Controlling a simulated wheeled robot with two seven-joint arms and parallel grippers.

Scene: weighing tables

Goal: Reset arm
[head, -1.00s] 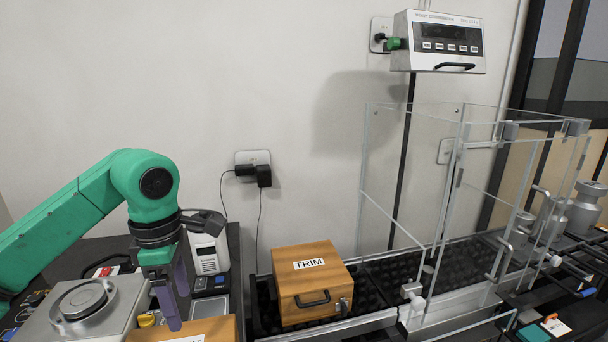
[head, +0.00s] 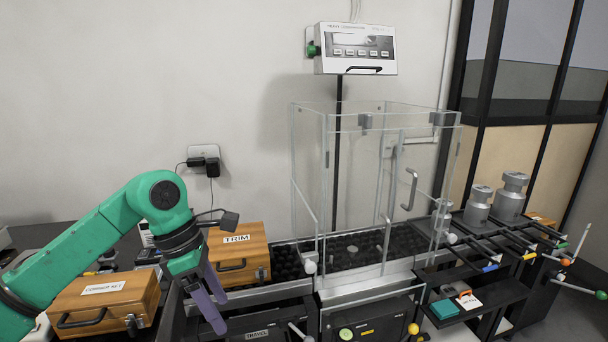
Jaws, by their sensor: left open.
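My left gripper (head: 207,305) shows in the head view at the lower left, at the end of my green arm. Its two purple fingers point down and are apart, with nothing between them. It hangs in front of the wooden TRIM box (head: 240,262) and to the right of another wooden box with a white label (head: 112,300). I cannot tell whether it touches either box. My right gripper is not in view.
A clear glass enclosure (head: 310,170) stands on the dark track at the middle. A display unit (head: 355,50) is mounted above it. Metal weights (head: 511,198) stand on rails at the right. A black shelf (head: 470,305) holds small items.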

